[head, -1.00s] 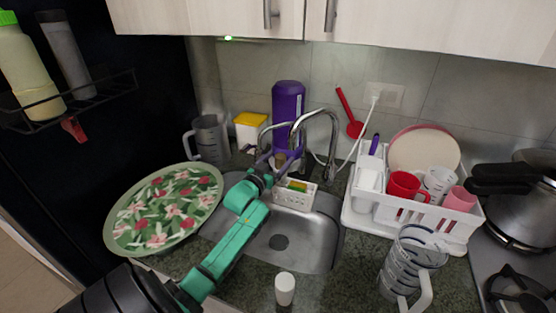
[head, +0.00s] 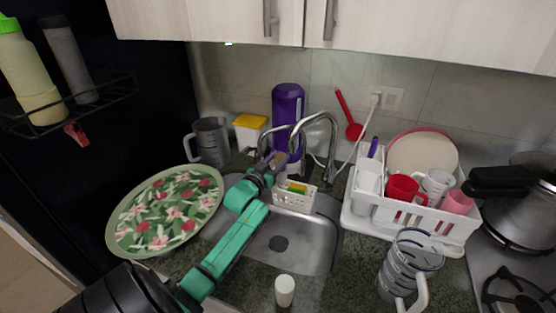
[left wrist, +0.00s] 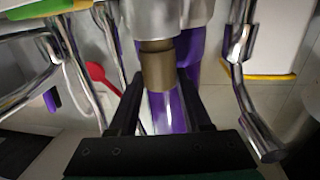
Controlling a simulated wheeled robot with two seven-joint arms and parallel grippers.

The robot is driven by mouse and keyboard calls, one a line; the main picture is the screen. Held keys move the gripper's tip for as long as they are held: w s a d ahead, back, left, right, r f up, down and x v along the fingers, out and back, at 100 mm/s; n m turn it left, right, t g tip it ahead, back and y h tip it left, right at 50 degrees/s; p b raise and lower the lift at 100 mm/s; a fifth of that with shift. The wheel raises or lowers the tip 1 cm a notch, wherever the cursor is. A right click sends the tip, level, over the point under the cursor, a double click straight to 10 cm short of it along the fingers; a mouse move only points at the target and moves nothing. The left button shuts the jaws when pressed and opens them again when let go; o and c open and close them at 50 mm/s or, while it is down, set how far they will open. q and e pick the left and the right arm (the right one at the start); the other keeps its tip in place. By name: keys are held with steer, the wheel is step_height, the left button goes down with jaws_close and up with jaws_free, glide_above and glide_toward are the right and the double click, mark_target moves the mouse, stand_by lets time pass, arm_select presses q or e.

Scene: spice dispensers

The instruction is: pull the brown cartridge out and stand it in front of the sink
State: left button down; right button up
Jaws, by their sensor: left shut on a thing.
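The purple dispenser (head: 288,105) stands behind the sink against the back wall. In the left wrist view, the brown cartridge (left wrist: 158,66) sits below a grey-white part of the dispenser (left wrist: 165,20), with its top end hidden there. My left gripper (left wrist: 158,82) is shut on the cartridge, one dark finger on each side. In the head view, my left gripper (head: 272,167) is behind the sink basin, close to the dispenser's lower part, and largely hides the cartridge. The sink (head: 282,243) is empty at its drain. My right gripper is not in view.
The chrome faucet (head: 331,130) rises just right of my gripper, and a white caddy (head: 293,200) hangs at the sink's back. A white shaker (head: 285,290) stands on the front counter. A floral plate (head: 165,212) is at left, a dish rack (head: 412,215) and a clear jug (head: 407,270) at right.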

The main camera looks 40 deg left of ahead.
arm_select(q)
steer(key=shift+r+p, duration=1.65)
steer(key=shift+r, duration=0.15)
